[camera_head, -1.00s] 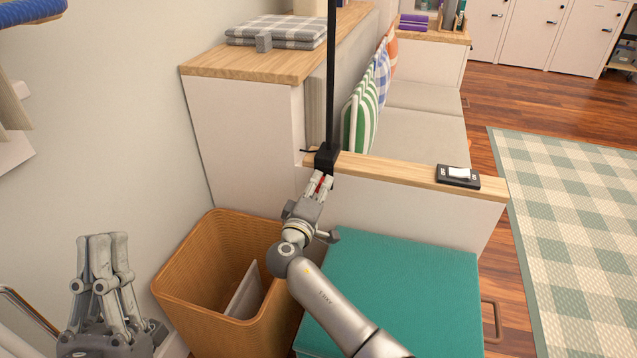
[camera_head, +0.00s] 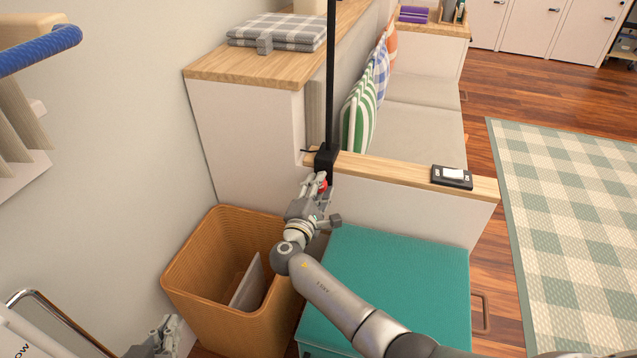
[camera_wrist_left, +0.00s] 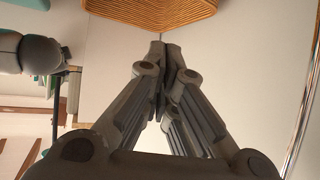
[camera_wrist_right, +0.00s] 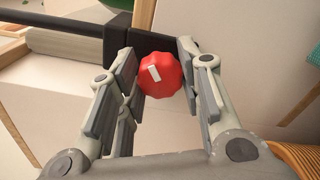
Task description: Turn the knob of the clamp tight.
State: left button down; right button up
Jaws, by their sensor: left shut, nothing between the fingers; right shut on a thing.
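The black clamp (camera_head: 326,161) sits at the end of the wooden ledge, with a black pole (camera_head: 331,80) rising from it. Its red lobed knob (camera_head: 323,186) faces me below the ledge. In the right wrist view the knob (camera_wrist_right: 160,80) shows a white mark, tilted, and sits between the two fingers. My right gripper (camera_head: 318,186) is shut on the knob; it fills the right wrist view (camera_wrist_right: 160,78). My left gripper (camera_head: 172,325) is low at the bottom left, partly cut off. In the left wrist view its fingertips (camera_wrist_left: 165,48) meet with nothing between them.
A wicker bin (camera_head: 190,260) and a teal-topped box (camera_head: 400,275) stand below the right arm. A black switch plate (camera_head: 452,176) lies on the wooden ledge (camera_head: 400,172). A folded plaid blanket (camera_head: 280,30) lies on the cabinet. A chrome rail (camera_head: 40,300) is at lower left.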

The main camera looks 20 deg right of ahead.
jog(key=shift+a+n+p, duration=0.1)
jog(key=shift+n+p, duration=0.6)
jog(key=shift+n, duration=0.5)
jog(key=n+p, duration=0.1)
jog(key=n, duration=0.1)
jog(key=shift+n+p, duration=0.4)
pick_arm(q)
jog(key=s+a+f+g+y+p, duration=0.1)
jog(key=s+a+f+g, duration=0.1)
jog(key=s+g, duration=0.35)
jog(key=s+a+f+g+y+p, duration=0.1)
jog(key=s+a+f+g, duration=0.2)
jog(key=s, duration=0.5)
pick_arm(e)
jog(key=n, duration=0.3)
pick_arm(q)
jog(key=shift+d+p+x, duration=0.2)
jog(key=shift+p+x, duration=0.05)
jog(key=shift+x, duration=1.1)
jog(key=shift+d+p+x, duration=0.15)
jog(key=shift+p+x, duration=0.05)
jog(key=shift+x, duration=1.2)
pick_arm(e)
jog(key=shift+f+n, duration=0.15)
jog(key=shift+n, duration=1.25)
jog(key=shift+s, duration=0.1)
jog(key=o, duration=1)
